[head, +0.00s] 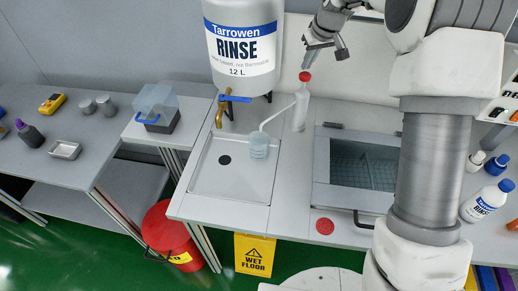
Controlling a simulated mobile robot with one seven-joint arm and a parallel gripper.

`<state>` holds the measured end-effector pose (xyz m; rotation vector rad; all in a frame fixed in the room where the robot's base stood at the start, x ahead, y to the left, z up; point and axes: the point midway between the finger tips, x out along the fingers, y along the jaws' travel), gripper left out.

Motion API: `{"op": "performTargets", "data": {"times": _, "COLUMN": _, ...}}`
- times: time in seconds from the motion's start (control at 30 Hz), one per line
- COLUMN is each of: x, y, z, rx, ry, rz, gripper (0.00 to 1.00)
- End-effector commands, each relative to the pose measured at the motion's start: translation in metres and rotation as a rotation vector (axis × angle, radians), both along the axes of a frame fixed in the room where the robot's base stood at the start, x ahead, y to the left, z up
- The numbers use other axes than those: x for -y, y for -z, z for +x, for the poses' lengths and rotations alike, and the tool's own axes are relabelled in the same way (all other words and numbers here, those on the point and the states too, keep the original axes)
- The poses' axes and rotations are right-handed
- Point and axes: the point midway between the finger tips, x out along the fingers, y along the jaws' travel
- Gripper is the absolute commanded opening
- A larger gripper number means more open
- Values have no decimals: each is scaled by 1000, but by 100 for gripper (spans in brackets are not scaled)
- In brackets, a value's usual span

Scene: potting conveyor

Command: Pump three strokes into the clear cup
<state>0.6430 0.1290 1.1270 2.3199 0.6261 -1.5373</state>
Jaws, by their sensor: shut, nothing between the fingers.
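The pump bottle (300,112) is a slim, whitish bottle with a red pump head (305,76). It stands upright on the white counter, right of the sink. A thin white spout tube (275,117) runs from it down and left to the clear cup (259,146). The cup looks bluish and stands at the sink's right side, under the tube's end; I cannot tell its fill level. My gripper (307,66) is shut and points down just above the red pump head. I cannot tell whether its tips touch the head.
A large Tarrowen Rinse tank (240,85) with a brass tap (220,108) hangs over the sink (208,178), left of the bottle. A lidded grey basin (322,190) lies to the right. Several bottles stand at far right. A red bin (168,235) is on the floor.

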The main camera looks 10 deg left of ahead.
Motion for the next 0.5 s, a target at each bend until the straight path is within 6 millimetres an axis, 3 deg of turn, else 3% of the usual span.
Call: {"op": "performTargets", "data": {"times": 0.5, "x": 0, "y": 20, "z": 0, "rx": -1, "ry": 1, "rz": 0, "gripper": 0}}
